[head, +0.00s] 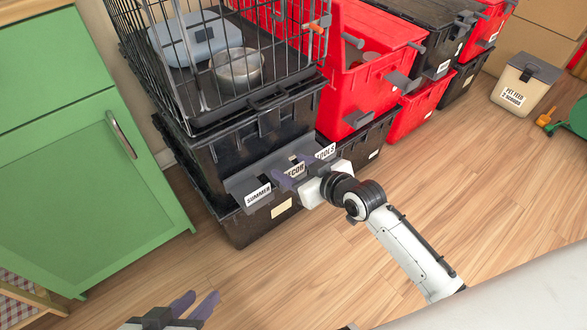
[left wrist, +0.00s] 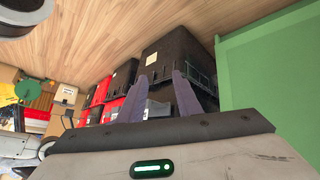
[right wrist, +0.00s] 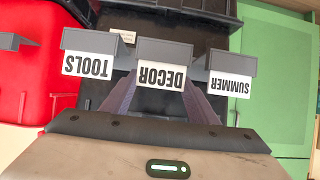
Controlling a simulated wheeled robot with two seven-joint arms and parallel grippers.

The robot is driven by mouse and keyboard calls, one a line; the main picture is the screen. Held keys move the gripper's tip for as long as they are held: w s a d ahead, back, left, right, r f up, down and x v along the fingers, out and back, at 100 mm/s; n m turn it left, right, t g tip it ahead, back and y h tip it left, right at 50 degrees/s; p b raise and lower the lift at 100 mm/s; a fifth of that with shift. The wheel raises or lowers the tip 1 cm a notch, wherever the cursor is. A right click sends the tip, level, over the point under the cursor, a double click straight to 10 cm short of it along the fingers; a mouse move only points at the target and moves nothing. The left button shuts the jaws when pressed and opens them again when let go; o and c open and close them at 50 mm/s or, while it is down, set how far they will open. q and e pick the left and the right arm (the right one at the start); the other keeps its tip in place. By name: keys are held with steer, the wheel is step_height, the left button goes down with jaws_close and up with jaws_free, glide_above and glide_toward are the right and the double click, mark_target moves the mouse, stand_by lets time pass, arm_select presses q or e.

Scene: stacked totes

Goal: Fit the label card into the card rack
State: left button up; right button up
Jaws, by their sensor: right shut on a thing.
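The card rack (head: 238,186) is a row of grey holders on the front of a black tote in the head view. White cards reading SUMMER (head: 257,195) and TOOLS (head: 326,151) stand at its two ends. The DECOR label card (head: 294,171) is at the middle holder, between them. My right gripper (head: 287,181) is shut on the DECOR card, which also shows in the right wrist view (right wrist: 162,76). The fingertips are hidden behind it there, and I cannot tell how deep it sits. My left gripper (head: 196,304) is open and empty, low over the floor.
A wire cage (head: 228,95) stands on the black totes, with a metal bowl (head: 238,67) inside. Red totes (head: 375,75) are stacked to the right and a green cabinet (head: 75,160) stands at left. The wooden floor (head: 480,190) in front is mostly clear.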

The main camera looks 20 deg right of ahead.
steer(key=shift+f, duration=0.15)
steer(key=o, duration=1)
steer(key=shift+r, duration=0.25)
steer(key=p+v, duration=0.4)
steer(key=v, duration=0.7)
steer(key=s+a+f+m+g, duration=0.1)
steer(key=s+a+f, duration=0.15)
steer(key=s, duration=0.55)
steer(key=s+a+f+m+g, duration=0.15)
steer(key=s+a, duration=0.25)
steer(key=s, duration=0.4)
arm_select(q)
steer(key=s+a+r+y+p, duration=0.1)
steer(key=a+r+p, duration=0.1)
steer(key=r+p, duration=0.4)
steer(key=s+a+r+n+t+p, duration=0.1)
steer(key=a+r+p, duration=0.2)
steer(key=r+p, duration=0.4)
steer(key=p, duration=0.5)
steer(key=shift+r+y+p, duration=0.25)
steer(key=shift+y+p, duration=0.1)
steer(key=shift+y, duration=0.05)
arm_select(e)
step_height(320, 180, up, 10)
steer(key=d+h, duration=0.1)
steer(key=d, duration=0.1)
steer(key=shift+s+d+n+h, duration=0.3)
steer(key=shift+s+d+n, duration=0.05)
steer(key=shift+s+d, duration=0.05)
